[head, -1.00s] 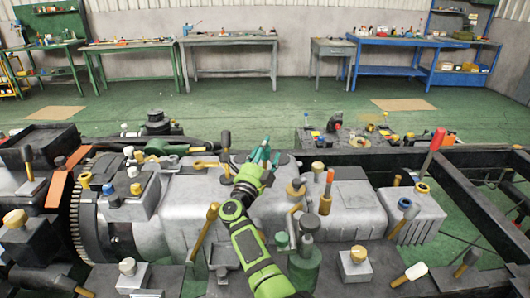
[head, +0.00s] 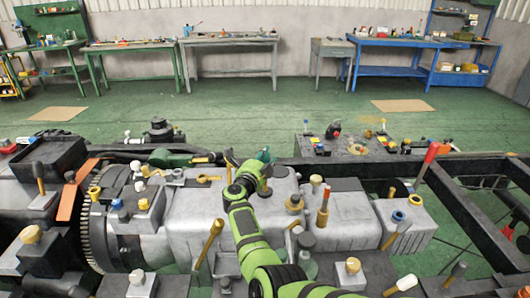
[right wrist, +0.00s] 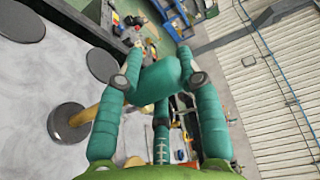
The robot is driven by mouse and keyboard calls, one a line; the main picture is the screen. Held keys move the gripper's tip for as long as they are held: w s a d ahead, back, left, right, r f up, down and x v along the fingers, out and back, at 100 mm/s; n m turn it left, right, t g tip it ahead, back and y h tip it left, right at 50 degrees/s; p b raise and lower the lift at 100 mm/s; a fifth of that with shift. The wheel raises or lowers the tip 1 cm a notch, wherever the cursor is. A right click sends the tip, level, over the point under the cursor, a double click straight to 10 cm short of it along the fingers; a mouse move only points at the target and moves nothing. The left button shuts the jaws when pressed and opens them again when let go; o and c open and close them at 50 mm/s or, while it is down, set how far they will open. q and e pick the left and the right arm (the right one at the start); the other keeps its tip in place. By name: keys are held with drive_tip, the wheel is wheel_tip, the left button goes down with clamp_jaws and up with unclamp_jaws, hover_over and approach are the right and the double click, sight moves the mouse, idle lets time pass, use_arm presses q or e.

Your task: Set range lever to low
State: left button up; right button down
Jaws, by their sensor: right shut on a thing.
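A lever with a dark handle (head: 232,158) stands on top of the grey gearbox housing (head: 190,215), tilted in the head view. My right gripper (head: 262,157) is at this lever, above the housing. A brass stem (right wrist: 92,112) rises there from a round dark collar (right wrist: 68,121) and runs behind the left finger. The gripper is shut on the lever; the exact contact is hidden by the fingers. No label shows which lever position is low. My left gripper is not in view.
Other levers stand close by: a brass one (head: 208,243) in front, an orange one (head: 323,207) to the right, and a red-handled one (head: 430,157) further right. Dark frame rails (head: 465,210) lie right. Green floor (head: 290,112) and workbenches (head: 229,41) are behind.

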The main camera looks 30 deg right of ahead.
drive_tip(key=shift+w+d+f+g+y+p, duration=0.2)
drive_tip(key=shift+w+g+y+p, duration=0.1)
drive_tip(key=shift+w+y+p, duration=0.1)
drive_tip(key=shift+w+d+f, duration=0.15)
drive_tip(key=shift+w+f, duration=0.05)
drive_tip(key=shift+w, duration=0.05)
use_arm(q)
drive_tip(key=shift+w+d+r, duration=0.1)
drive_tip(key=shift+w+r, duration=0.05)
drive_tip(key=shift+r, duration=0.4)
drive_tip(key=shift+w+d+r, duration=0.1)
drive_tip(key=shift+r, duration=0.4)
use_arm(e)
drive_tip(key=shift+w+d+f+n+g+y, duration=0.5)
drive_tip(key=shift+w+g+y, duration=0.25)
drive_tip(key=shift+g+y, duration=0.05)
drive_tip(key=c, duration=0.8)
unclamp_jaws()
drive_tip(key=shift+o, duration=0.9)
drive_tip(key=shift+w+d, duration=0.15)
wheel_tip(320, 180, up, 10)
